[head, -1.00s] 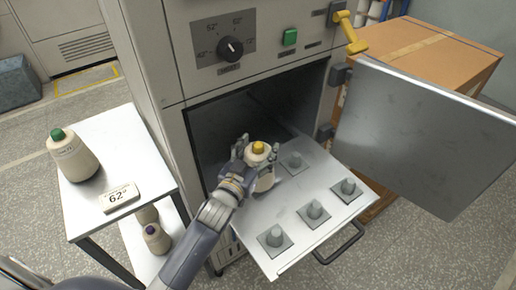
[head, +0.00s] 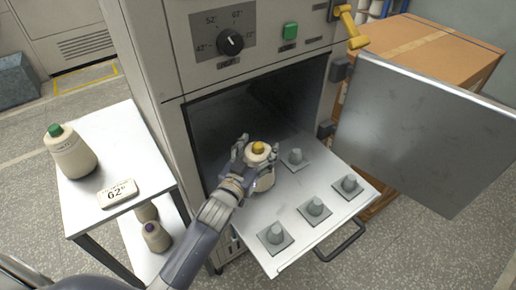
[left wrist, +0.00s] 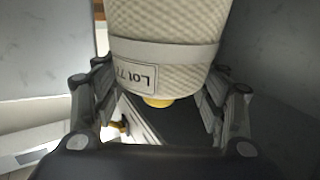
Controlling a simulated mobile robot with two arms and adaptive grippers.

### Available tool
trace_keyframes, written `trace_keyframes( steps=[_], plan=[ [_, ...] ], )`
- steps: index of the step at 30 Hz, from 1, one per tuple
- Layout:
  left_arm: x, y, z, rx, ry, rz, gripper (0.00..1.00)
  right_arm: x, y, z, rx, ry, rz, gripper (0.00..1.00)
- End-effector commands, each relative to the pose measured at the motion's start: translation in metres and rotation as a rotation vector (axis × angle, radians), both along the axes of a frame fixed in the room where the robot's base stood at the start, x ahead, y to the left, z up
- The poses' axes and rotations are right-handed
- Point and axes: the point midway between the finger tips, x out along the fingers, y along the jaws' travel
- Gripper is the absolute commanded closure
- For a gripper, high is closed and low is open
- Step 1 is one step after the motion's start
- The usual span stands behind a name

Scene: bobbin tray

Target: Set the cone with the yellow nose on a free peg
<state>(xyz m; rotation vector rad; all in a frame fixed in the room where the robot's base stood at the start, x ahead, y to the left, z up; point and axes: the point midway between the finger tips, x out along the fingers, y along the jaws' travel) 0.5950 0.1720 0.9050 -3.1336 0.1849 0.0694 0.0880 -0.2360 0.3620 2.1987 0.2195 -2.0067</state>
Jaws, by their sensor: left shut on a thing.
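The metal tray (head: 308,232) has bare grey pegs at back right (head: 296,157), right (head: 349,183), front middle (head: 315,206) and front left (head: 276,233). Whether a peg is under the cone, or the cone touches the tray, is hidden. My right gripper is out of view.
The oven door (head: 430,130) stands open at right, before a cardboard box (head: 430,50). A side table (head: 110,135) at left holds a green-nosed cone (head: 72,155) and a "62" sign (head: 118,193). A purple-nosed cone (head: 157,238) is on its lower shelf.

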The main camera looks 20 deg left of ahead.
Motion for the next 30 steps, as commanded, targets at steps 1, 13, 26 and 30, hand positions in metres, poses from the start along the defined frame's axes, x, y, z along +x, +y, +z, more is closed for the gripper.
trace_keyframes(
  steps=[1, 13, 26, 30],
  plan=[
    [0.0, 0.0, 0.0, 0.0, -0.003, 0.0, 0.86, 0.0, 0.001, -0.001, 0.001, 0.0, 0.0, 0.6],
    [0.0, 0.0, -0.001, 0.0, -0.001, 0.0, 0.1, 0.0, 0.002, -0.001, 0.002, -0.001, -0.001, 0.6],
    [-0.034, 0.004, -0.001, -0.001, 0.003, 0.0, 0.1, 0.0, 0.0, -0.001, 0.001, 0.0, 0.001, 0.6],
    [-0.063, 0.007, 0.0, -0.001, 0.004, 0.0, 0.1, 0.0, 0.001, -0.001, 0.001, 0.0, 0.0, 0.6]
  ],
)
